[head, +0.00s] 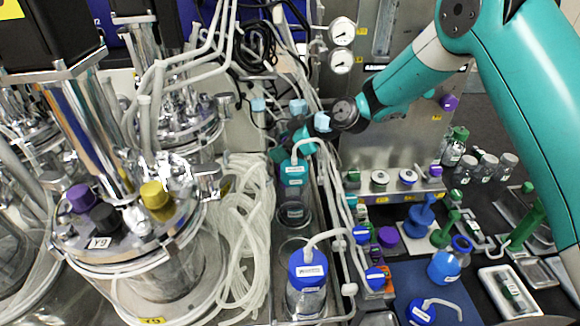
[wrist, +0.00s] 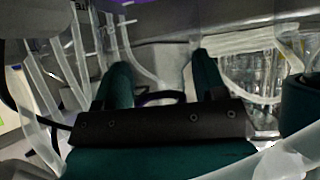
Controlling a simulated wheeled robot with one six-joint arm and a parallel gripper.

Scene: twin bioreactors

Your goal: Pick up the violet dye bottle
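I cannot pick out the violet dye bottle with certainty. In the wrist view, the two dark green fingers of my gripper (wrist: 162,80) stand apart. A dark violet curved edge (wrist: 160,98) shows between them; I cannot tell what it belongs to.
A steel bioreactor (head: 130,240) with violet, black and yellow caps fills the left. Coiled clear tubing (head: 245,220) lies beside it. A blue-capped bottle (head: 308,275) with a hose stands in front. Blue-capped bottle (head: 450,260) and white tray (head: 510,293) occupy the right bench.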

